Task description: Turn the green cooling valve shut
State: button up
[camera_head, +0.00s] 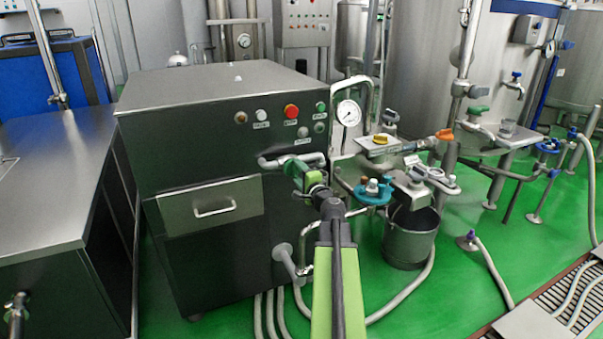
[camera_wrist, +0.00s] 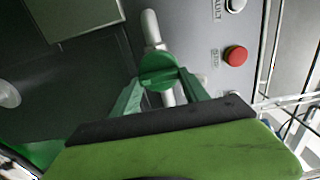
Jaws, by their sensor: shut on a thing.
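The green cooling valve (camera_wrist: 158,66) sits on a grey pipe at the front of the dark steel machine. My gripper (camera_wrist: 161,84) has its two green fingers on either side of the valve's green handle and is shut on it. In the head view the valve (camera_head: 293,171) shows just left of my gripper (camera_head: 313,181). My fingers partly cover it there, so the exact handle angle is hard to tell.
The machine's drawer (camera_head: 212,205) is left of the valve. A red button (camera_head: 291,111) and a gauge (camera_head: 349,113) are above. A blue valve wheel (camera_head: 372,192) and a steel bucket (camera_head: 409,240) stand close on the right. Hoses lie on the green floor.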

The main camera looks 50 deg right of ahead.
jog(key=shift+s+d, duration=0.1)
jog(key=o, duration=1.3)
jog(key=shift+o, duration=0.3)
